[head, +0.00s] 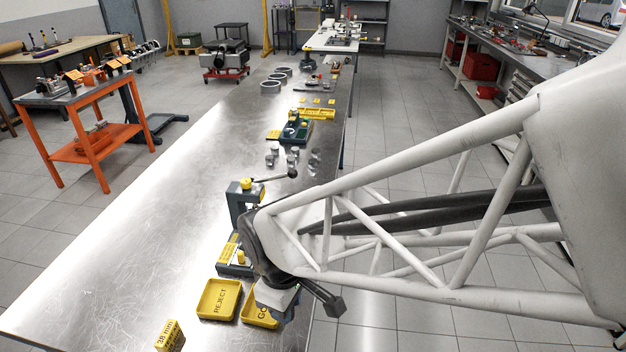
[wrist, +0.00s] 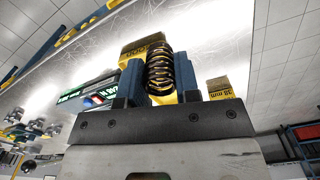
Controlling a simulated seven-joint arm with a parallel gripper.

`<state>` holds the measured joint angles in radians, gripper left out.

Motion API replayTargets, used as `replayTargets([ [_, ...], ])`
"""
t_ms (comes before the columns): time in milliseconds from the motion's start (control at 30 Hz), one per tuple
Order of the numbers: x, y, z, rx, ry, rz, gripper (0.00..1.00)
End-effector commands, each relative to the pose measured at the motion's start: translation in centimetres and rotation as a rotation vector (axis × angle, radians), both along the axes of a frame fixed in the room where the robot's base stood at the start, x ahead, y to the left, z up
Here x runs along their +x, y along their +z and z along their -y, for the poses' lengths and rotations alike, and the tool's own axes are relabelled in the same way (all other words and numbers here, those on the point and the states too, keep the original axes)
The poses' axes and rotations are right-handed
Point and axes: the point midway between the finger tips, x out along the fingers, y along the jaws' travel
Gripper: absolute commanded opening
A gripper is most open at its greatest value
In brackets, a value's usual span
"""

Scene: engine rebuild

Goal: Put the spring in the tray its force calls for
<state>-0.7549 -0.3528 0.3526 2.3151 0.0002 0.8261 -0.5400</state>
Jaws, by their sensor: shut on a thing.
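In the wrist view my gripper (wrist: 158,74) has its two blue fingers shut on a dark coil spring (wrist: 160,66), which stands between them. The head view shows the gripper end over the yellow GO tray; the spring is not visible there. The yellow GO tray (head: 256,319) is partly hidden by my arm. The yellow REJECT tray (head: 217,299) lies to its left, and its visible floor looks empty. A yellow tray (wrist: 142,46) shows behind the spring in the wrist view; I cannot tell which one.
A yellow block marked 38 mm (head: 170,336) stands near the front edge; it also shows in the wrist view (wrist: 229,96). A press with a lever (head: 243,202) stands behind the trays. Several small metal parts (head: 283,156) lie farther back. The bench (head: 120,255) is clear at left.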

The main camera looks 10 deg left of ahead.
Motion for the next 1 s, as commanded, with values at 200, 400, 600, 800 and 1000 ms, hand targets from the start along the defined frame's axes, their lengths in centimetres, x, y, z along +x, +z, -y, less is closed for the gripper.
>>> replayTargets([
  [200,-3.2,-0.7,2.1,0.001,-0.031,0.000,0.03],
  [400,-5.2,-1.3,3.6,0.001,-0.054,0.000,0.03],
  [600,-6.2,-1.6,4.4,0.001,-0.064,0.000,0.03],
  [800,-6.4,-1.7,4.5,0.001,-0.067,0.000,0.03],
  [1000,-6.3,-1.7,4.4,0.000,-0.066,0.000,0.03],
])
